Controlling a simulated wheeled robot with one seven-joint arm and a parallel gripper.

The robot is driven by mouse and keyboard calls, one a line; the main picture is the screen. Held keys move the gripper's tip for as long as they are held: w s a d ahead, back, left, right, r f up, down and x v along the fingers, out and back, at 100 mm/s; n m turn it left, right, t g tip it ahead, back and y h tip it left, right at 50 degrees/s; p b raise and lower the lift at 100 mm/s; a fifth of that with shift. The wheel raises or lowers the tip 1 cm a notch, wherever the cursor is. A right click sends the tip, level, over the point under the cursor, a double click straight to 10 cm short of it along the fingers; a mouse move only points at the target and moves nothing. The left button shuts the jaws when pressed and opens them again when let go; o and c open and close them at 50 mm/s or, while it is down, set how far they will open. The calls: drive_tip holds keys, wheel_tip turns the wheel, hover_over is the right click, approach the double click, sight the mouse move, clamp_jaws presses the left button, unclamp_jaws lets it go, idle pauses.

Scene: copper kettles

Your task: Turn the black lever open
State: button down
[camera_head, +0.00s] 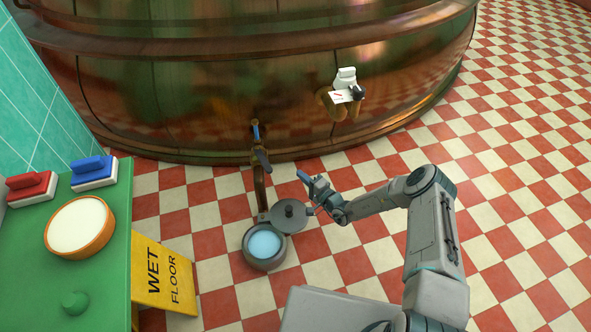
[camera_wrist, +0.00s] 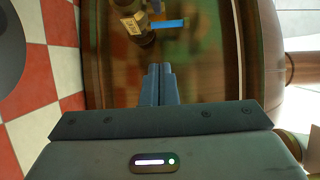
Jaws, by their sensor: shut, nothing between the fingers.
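A dark, black-looking lever (camera_head: 262,159) sits on the pipe fitting low on the copper kettle's front, just below a blue handle (camera_head: 255,131). In the wrist view the blue handle (camera_wrist: 168,24) shows at the top beside a brass fitting (camera_wrist: 132,24); I cannot clearly make out the black lever there. A second brass outlet (camera_head: 340,105) to the right has a small black part (camera_head: 357,92) and a white tag. My gripper (camera_head: 303,176) is right of and slightly below the dark lever, apart from it. Its fingers (camera_wrist: 158,85) are together and empty.
The copper kettle (camera_head: 200,100) fills the back. A grey drain with an opened round lid (camera_head: 290,217) lies on the checkered floor below the pipe. A green table (camera_head: 110,240) and a yellow wet floor sign (camera_head: 165,278) stand left. The floor at right is clear.

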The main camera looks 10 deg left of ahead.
sight(263, 160)
drive_tip(key=w+a+b, duration=0.2)
drive_tip(key=a+b, duration=0.3)
drive_tip(key=a, duration=0.5)
drive_tip(key=shift+w+a, duration=0.15)
drive_tip(key=shift+w, duration=0.05)
drive_tip(key=shift+r, duration=0.15)
